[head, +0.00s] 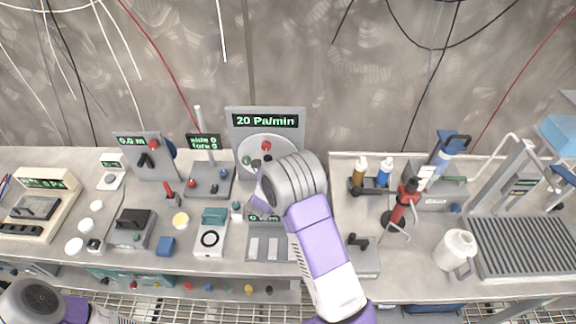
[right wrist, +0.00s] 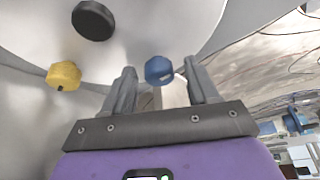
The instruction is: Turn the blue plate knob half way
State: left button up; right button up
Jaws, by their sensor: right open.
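The blue plate knob (right wrist: 159,69) is a small faceted knob on a pale plate (right wrist: 40,115) in the right wrist view. The plate also shows in the head view as a light round dial (head: 285,143) below the "20 Pa/min" display. My right gripper (right wrist: 160,78) is open, with its fingertips on either side of the blue knob in the picture; I see no contact. A yellow knob (right wrist: 63,76) and a black knob (right wrist: 93,20) are also on the plate. In the head view my right wrist hides the blue knob and the fingers. My left gripper is out of view.
A red knob (head: 266,146) and a green knob (head: 246,160) show on the dial's visible part. A post device (head: 208,178) stands left of it. Small bottles (head: 384,172) and a red tool (head: 402,205) stand to the right. Several instruments crowd the bench.

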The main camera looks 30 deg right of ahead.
jog(key=c, duration=1)
jog(key=shift+c, duration=0.2)
jog(key=shift+s+d+m+t+y+b, duration=0.1)
jog(key=shift+m+t+y+b, duration=0.55)
jog(key=shift+m+y+b, duration=1.25)
jog(key=shift+w+d+m+t+y+b, duration=0.1)
jog(key=shift+m+t+y+b, duration=0.6)
jog(key=shift+m+b, duration=2.4)
jog(key=shift+s+m+t+y+b, duration=0.1)
jog(key=shift+m+t+y+b, duration=0.95)
jog(key=shift+b, duration=2.3)
jog(key=shift+m+g+y, duration=0.25)
jog(key=shift+m+g, duration=0.15)
jog(key=shift+m, duration=0.25)
